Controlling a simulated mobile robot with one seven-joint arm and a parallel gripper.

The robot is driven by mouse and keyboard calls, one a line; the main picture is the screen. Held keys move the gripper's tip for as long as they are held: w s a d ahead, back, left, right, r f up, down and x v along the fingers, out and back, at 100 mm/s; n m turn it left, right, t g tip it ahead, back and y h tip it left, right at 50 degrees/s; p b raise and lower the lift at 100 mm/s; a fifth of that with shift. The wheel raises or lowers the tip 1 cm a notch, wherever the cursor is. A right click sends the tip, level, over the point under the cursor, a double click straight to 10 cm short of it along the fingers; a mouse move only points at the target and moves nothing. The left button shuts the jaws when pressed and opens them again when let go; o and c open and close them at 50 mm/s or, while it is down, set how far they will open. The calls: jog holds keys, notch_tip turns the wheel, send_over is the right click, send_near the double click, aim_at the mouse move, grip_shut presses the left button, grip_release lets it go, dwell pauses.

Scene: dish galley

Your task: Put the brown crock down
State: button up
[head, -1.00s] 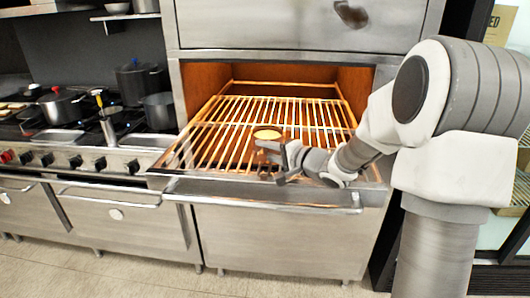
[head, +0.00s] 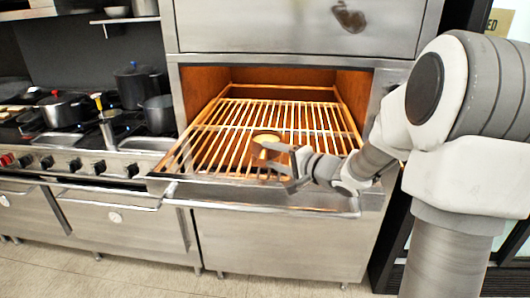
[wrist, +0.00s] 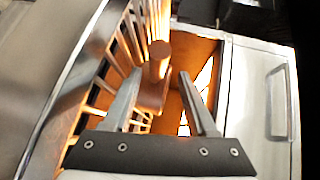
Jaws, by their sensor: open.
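The brown crock (head: 262,154) has a pale yellow top and stands on the wire rack (head: 230,125) near the front of the open oven. My gripper (head: 275,160) is at the crock's right and near side in the head view, its fingers spread. In the wrist view the crock (wrist: 158,62) shows as a brown cylinder between and just beyond the tips of my gripper (wrist: 160,76). The fingers are open, with a gap on each side of it. Its foot is hard to make out in both views.
The oven's front ledge (head: 260,194) runs below the rack, and its steel upper panel (head: 290,28) is above the opening. The rack behind the crock is bare. A stove with a dark pot (head: 158,113) and other cookware is at the left.

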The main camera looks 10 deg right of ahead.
jog(key=p+v, duration=0.1)
jog(key=v, duration=0.7)
jog(key=shift+s+d+r, duration=0.1)
jog(key=shift+s+d, duration=0.1)
jog(key=shift+s, duration=0.1)
